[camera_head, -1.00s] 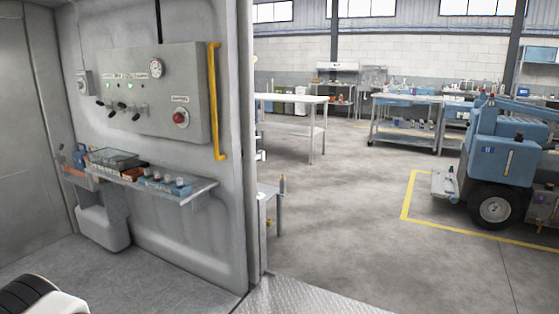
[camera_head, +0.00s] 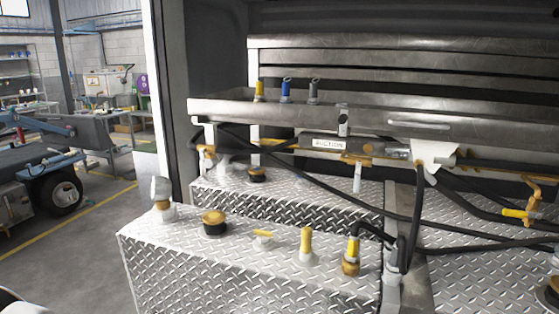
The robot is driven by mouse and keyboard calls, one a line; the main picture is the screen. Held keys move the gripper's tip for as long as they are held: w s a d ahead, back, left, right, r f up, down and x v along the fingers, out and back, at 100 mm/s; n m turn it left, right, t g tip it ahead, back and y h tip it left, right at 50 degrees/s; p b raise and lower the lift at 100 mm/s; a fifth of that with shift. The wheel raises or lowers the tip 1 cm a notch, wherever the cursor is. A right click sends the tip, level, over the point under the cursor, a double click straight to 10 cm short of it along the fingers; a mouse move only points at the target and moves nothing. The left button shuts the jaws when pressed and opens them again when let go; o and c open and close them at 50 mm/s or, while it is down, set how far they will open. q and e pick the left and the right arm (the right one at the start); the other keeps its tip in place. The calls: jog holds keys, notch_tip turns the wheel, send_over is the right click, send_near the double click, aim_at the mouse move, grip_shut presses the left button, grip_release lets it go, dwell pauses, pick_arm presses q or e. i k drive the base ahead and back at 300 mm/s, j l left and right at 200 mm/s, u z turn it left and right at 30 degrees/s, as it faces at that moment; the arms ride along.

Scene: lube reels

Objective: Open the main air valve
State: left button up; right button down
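Several yellow-handled fittings show, but I cannot tell which is the main air valve. A small yellow lever (camera_head: 263,234) sits on a pale base on top of the front diamond-plate tank (camera_head: 250,275). An upright yellow handle (camera_head: 306,241) stands to its right, and a yellow and brass fitting (camera_head: 351,256) with a black hose is further right. Another yellow handle (camera_head: 514,212) lies sideways among pipes at the far right. Neither gripper is in view.
A metal shelf (camera_head: 370,115) with yellow, blue and grey nozzles runs above the tanks. Black hoses (camera_head: 400,212) hang across the middle. A black and yellow cap (camera_head: 214,223) stands on the front tank. Open floor (camera_head: 75,250) and a blue vehicle (camera_head: 58,180) are at left.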

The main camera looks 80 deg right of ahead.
aim_at(201, 162)
jog(key=l+z, duration=0.25)
jog(key=z, duration=0.25)
jog(key=l+z, duration=0.25)
jog(key=z, duration=0.25)
jog(key=l+z, duration=0.3)
jog(key=z, duration=0.2)
jog(key=l+z, duration=0.2)
jog(key=z, duration=0.25)
jog(key=i+j+z, duration=0.3)
jog(key=j, duration=0.3)
jog(key=i, duration=0.1)
